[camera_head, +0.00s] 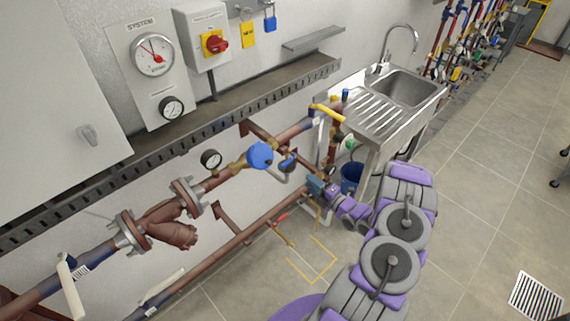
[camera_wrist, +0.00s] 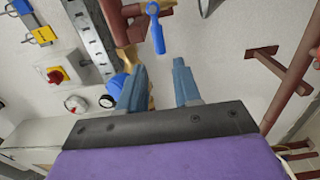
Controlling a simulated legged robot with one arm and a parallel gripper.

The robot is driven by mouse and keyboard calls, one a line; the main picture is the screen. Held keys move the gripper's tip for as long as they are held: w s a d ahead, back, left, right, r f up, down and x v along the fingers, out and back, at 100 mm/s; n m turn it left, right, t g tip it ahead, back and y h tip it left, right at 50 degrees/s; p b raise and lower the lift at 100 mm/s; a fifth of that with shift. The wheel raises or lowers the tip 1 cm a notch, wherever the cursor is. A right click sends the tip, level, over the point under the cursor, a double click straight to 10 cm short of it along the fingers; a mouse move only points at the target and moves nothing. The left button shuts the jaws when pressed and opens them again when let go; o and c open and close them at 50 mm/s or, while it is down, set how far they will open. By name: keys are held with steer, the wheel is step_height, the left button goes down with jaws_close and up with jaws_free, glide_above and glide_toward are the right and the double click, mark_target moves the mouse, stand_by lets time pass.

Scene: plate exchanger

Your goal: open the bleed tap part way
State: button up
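My gripper (camera_head: 316,186) is at the lower pipework, left of the sink legs. In the wrist view my gripper (camera_wrist: 159,66) has its two grey-blue fingers apart, with nothing between them. A small blue lever handle (camera_wrist: 155,28) shows beyond the fingertips, apart from them. In the head view a blue lever (camera_head: 288,161) sits beside a round blue fitting (camera_head: 260,155) on the upper pipe. No label shows which is the bleed tap.
A yellow lever (camera_head: 327,113) sticks out above my gripper. A blue bucket (camera_head: 351,178) stands under the steel sink (camera_head: 405,88). A pressure gauge (camera_head: 211,159) is on the upper pipe. The tiled floor to the right is mostly clear.

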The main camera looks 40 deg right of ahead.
mark_target(287, 165)
steer(key=w, duration=0.2)
steer(key=w+a, duration=0.1)
steer(key=w, duration=0.2)
steer(key=w+a, duration=0.1)
steer(key=w, duration=0.2)
steer(key=shift+w+a+r, duration=0.1)
steer(key=shift+w+r, duration=0.1)
steer(key=shift+w, duration=0.05)
steer(key=w, duration=0.3)
steer(key=w+d, duration=0.1)
steer(key=w, duration=0.1)
steer(key=shift+w+f, duration=0.15)
steer(key=shift+a, duration=0.45)
steer(key=c, duration=0.3)
steer(key=shift+d, duration=0.1)
jaws_close()
